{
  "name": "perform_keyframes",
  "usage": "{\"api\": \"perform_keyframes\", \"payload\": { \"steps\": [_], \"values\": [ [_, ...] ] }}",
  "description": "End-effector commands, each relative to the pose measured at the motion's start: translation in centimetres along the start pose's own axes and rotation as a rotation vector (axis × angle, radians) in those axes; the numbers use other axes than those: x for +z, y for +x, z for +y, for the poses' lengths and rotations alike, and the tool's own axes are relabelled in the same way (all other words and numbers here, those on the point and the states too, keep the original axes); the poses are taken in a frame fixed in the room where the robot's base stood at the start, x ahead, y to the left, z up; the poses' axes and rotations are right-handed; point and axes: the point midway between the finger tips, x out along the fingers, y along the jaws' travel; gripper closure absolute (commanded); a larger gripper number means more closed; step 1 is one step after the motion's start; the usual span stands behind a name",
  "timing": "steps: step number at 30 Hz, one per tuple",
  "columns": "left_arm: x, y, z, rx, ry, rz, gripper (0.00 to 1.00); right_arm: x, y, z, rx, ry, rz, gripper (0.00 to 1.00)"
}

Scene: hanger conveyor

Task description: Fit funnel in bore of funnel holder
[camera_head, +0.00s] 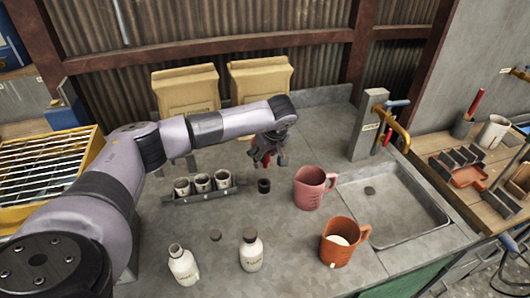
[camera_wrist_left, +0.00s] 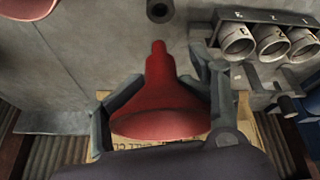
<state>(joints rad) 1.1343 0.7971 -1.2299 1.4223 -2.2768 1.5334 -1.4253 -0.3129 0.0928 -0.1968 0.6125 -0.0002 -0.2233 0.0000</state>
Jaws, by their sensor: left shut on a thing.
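The red funnel (camera_wrist_left: 165,95) fills the middle of the left wrist view, its narrow spout toward the top of the picture. My left gripper (camera_wrist_left: 158,112) is shut on its wide cone, one finger on each side. In the head view, my left gripper (camera_head: 268,158) hangs above the counter with the dark red funnel (camera_head: 258,158) partly hidden by it. The likely funnel holder is a small dark cylinder with an open bore (camera_head: 263,186), standing on the counter below the gripper. It also shows at the top of the left wrist view (camera_wrist_left: 160,11), apart from the spout.
A rack with several grey cups (camera_head: 203,193) stands left of the holder. A pink jug (camera_head: 311,189) stands right of it, with an orange jug (camera_head: 338,248) and white bottles (camera_head: 251,253) nearer. A sink (camera_head: 400,215) lies at right; paper bags (camera_head: 258,80) stand behind.

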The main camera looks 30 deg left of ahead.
Motion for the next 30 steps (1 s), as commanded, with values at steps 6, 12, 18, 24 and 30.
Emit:
{"api": "perform_keyframes", "payload": {
  "steps": [6, 12, 18, 24, 30],
  "values": [
    [0.0, 1.1, -0.3, -0.003, -0.013, 0.002, 0.78, -2.3, 0.3, -0.9, -0.011, 0.005, 0.035, 0.27],
    [0.6, 2.3, -0.4, -0.003, -0.012, 0.001, 0.78, -2.9, 1.2, -1.5, -0.017, 0.005, 0.044, 0.27],
    [1.4, 4.1, -0.6, -0.004, -0.012, 0.0, 0.78, -1.9, 2.4, -1.4, -0.016, 0.004, 0.03, 0.27],
    [2.0, 5.6, -0.6, -0.003, -0.012, 0.001, 0.78, -1.2, 3.6, -1.1, -0.012, 0.001, 0.021, 0.27],
    [2.1, 5.9, -0.6, -0.002, -0.012, 0.001, 0.78, -1.2, 3.8, -0.8, -0.008, 0.0, 0.021, 0.27]
  ]
}}
